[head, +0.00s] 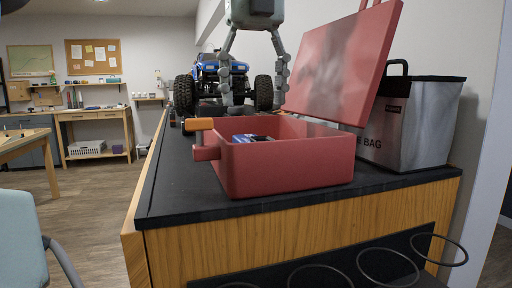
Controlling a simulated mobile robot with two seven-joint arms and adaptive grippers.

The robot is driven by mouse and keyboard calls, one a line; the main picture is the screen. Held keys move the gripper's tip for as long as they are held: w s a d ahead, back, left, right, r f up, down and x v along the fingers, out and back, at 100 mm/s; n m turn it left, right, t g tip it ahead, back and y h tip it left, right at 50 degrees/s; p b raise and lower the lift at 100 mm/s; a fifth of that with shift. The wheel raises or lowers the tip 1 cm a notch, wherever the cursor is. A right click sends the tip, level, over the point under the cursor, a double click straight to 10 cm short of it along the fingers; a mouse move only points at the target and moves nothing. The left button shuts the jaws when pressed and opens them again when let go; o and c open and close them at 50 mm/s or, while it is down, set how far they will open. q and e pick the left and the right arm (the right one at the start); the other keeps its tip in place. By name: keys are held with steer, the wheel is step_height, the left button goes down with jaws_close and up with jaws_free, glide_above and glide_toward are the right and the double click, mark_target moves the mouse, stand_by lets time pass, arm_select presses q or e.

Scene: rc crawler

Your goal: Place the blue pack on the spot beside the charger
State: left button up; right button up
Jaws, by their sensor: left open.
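My left gripper (252,103) hangs from the top of the head view, pointing down with its fingers spread and nothing seen between them. It is above or behind the open red box (290,170) on the black counter. A small blue and dark item (250,138) shows just over the box's rim; it may be the blue pack, but its lower part is hidden by the box wall. I cannot make out the charger or the spot beside it. My right gripper is not in view.
The box's red lid (345,65) stands open. A silver bag (410,125) is at right. A blue crawler (208,75) with big black tyres stands behind the gripper. An orange-ended item (199,124) is by the box's left side. The counter's (180,185) front left is clear.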

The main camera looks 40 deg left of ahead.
mark_target(255, 135)
arm_select(q)
step_height(255, 135, down, 7)
steer(key=shift+f, duration=0.2)
stand_by(0.3)
jaws_close()
steer(key=shift+r, duration=0.1)
